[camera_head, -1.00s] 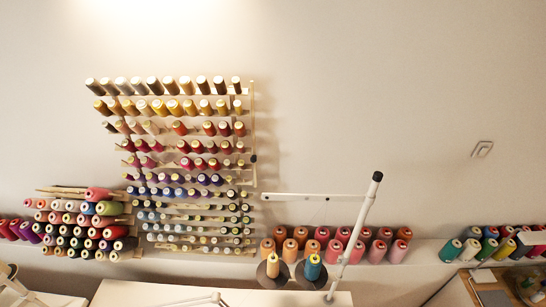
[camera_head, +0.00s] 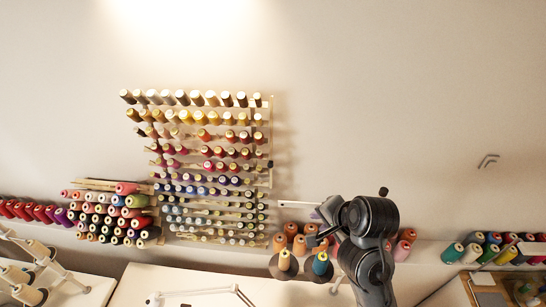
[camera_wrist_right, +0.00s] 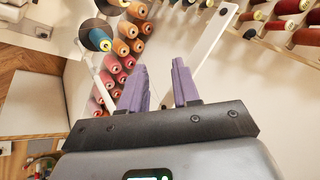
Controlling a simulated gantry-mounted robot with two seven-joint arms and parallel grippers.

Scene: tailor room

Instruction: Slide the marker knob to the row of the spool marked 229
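The spool rack (camera_head: 272,130) hangs on the wall with rows of thread spools. The marker knob (camera_head: 270,163) is a small dark knob on the upright at the rack's right side, about level with the fifth row from the top. The number 229 cannot be read on any spool. My right gripper (camera_head: 322,213) is below and to the right of the knob, apart from it. In the right wrist view its two purple fingers (camera_wrist_right: 160,88) stand apart with nothing between them. My left gripper is not in view.
A cone pile (camera_head: 110,215) lies left.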

